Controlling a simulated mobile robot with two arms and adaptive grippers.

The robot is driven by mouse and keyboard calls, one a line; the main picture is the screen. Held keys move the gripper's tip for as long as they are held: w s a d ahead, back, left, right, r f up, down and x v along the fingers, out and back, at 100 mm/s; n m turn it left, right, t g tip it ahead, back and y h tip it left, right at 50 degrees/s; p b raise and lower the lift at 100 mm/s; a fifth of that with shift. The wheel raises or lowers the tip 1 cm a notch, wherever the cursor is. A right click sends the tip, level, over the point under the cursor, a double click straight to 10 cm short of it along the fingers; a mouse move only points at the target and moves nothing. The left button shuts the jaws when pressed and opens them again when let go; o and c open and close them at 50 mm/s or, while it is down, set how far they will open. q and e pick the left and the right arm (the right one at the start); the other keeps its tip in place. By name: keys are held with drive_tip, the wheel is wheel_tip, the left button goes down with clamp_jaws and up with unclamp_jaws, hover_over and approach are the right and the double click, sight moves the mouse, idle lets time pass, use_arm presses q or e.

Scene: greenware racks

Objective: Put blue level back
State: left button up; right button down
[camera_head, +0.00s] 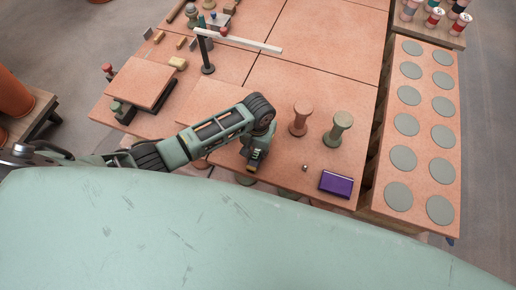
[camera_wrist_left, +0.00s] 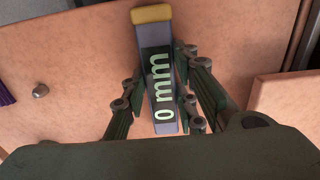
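A slim grey-blue block with a yellow end and a dark face marked "0 mm" (camera_wrist_left: 160,112) is between the fingers of my left gripper (camera_wrist_left: 161,100) in the left wrist view. The fingers appear closed on its two sides. In the head view my left gripper (camera_head: 255,158) points down over the near part of the terracotta-coloured table, with a yellowish end (camera_head: 252,168) showing at its tip. I cannot tell whether the block touches the table. My right gripper is not in view.
A purple box (camera_head: 336,184), a small metal knob (camera_head: 305,168) and two spool-shaped stands (camera_head: 300,118) (camera_head: 339,128) are right of the gripper. A post with a long white bar (camera_head: 240,40) stands farther back. A board with grey discs (camera_head: 408,124) is at right.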

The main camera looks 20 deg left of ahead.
sight(258, 151)
use_arm(q)
drive_tip(key=o, duration=0.4)
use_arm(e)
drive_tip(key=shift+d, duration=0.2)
use_arm(q)
drive_tip(key=shift+r, duration=0.1)
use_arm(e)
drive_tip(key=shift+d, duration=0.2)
use_arm(q)
drive_tip(key=shift+r, duration=0.25)
wheel_tip(258, 151, up, 12)
drive_tip(key=shift+f, duration=0.2)
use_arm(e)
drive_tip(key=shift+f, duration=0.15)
use_arm(q)
drive_tip(key=shift+d, duration=0.1)
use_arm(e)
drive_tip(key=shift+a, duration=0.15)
